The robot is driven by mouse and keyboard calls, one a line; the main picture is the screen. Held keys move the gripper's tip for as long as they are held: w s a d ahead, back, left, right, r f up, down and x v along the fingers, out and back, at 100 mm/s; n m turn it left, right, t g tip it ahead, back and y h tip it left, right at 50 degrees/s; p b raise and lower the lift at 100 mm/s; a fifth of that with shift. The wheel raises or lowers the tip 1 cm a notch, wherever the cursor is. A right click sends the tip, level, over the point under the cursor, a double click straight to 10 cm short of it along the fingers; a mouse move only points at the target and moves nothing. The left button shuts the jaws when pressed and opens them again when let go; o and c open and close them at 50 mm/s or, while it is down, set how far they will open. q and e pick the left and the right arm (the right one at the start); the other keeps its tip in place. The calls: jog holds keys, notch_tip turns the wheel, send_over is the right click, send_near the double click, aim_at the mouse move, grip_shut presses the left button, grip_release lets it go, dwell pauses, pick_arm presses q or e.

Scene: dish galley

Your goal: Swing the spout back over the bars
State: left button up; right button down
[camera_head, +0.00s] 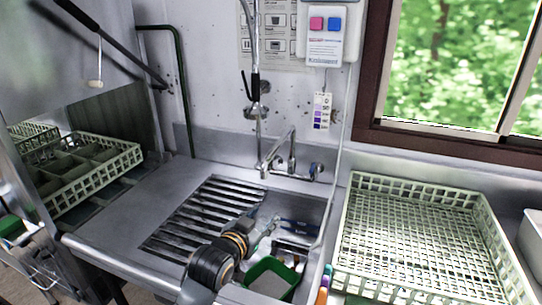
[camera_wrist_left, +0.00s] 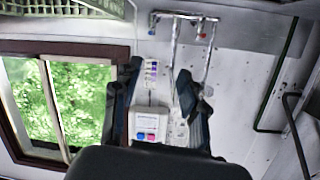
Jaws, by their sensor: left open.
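The chrome spout (camera_head: 280,146) rises at the back wall and slants down to the left, its lower end near the back right corner of the bars. The dark-slotted metal bars (camera_head: 195,215) cover the left part of the sink. My left gripper (camera_head: 300,229) reaches in low over the sink basin, in front of the spout and right of the bars, open and apart from the spout. In the left wrist view its two dark fingers (camera_wrist_left: 160,78) are spread with nothing held, and the chrome tap pipes show beyond them. My right gripper is not in view.
A pale green rack (camera_head: 430,240) stands on the right counter; another rack (camera_head: 100,165) is at the left. A green tub (camera_head: 270,280) sits in the front of the basin. A hanging spray hose (camera_head: 256,80) and a white cord (camera_head: 343,150) run down near the tap.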

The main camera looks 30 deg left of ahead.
aim_at(271, 155)
pick_arm(q)
jog(key=w+a+r+t+y, duration=0.25)
jog(key=a+r, duration=0.25)
jog(key=r, duration=0.3)
jog(key=shift+n+h, duration=0.35)
jog(key=shift+n, duration=0.05)
jog(key=p+x, duration=0.1)
jog(key=x, duration=0.3)
jog(key=p+x, duration=0.1)
jog(key=x, duration=0.3)
jog(key=p+x, duration=0.1)
jog(key=x, duration=0.3)
jog(key=shift+w+d+r, duration=0.2)
jog(key=shift+w, duration=0.25)
jog(key=shift+w+a+f+p, duration=0.15)
jog(key=shift+w+p, duration=0.15)
jog(key=shift+w, duration=0.35)
grip_shut()
